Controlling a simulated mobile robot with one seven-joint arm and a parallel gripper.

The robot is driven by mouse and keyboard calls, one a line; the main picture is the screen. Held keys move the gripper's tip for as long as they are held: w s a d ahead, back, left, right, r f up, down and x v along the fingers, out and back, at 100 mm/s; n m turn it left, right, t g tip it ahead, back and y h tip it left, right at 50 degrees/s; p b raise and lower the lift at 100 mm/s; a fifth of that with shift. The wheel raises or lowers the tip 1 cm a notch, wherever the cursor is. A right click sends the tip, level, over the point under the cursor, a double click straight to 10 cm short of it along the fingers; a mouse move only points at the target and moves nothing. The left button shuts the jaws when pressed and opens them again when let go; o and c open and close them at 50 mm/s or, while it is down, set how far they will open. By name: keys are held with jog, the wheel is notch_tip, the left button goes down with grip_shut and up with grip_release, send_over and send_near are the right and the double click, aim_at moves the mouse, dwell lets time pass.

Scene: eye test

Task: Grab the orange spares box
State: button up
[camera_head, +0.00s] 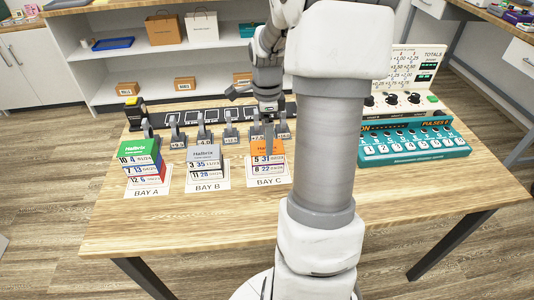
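The orange box (261,147) is at the right end of the row of boxes on the table, on the BAY C card. White number labels cover its front, and its lower layers look differently coloured. My dark grey gripper (268,128) points down over the back of the orange box, from behind my white arm. Its lower end overlaps the orange top in the picture; whether it touches is unclear. The fingertips are small and overlap each other, so I cannot tell whether they are apart.
A green-topped box (139,151) stands on BAY A and a grey-topped box (204,155) on BAY B. Behind them is a row of grey levers (201,132). A teal-and-cream machine (415,140) fills the right side. The front of the wooden table (170,225) is clear.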

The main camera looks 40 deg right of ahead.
notch_tip(320, 180, down, 5)
jog(key=shift+w+b, duration=0.1)
jog(key=shift+b, duration=0.7)
jog(key=shift+r, duration=0.1)
jog(key=c, duration=1.4)
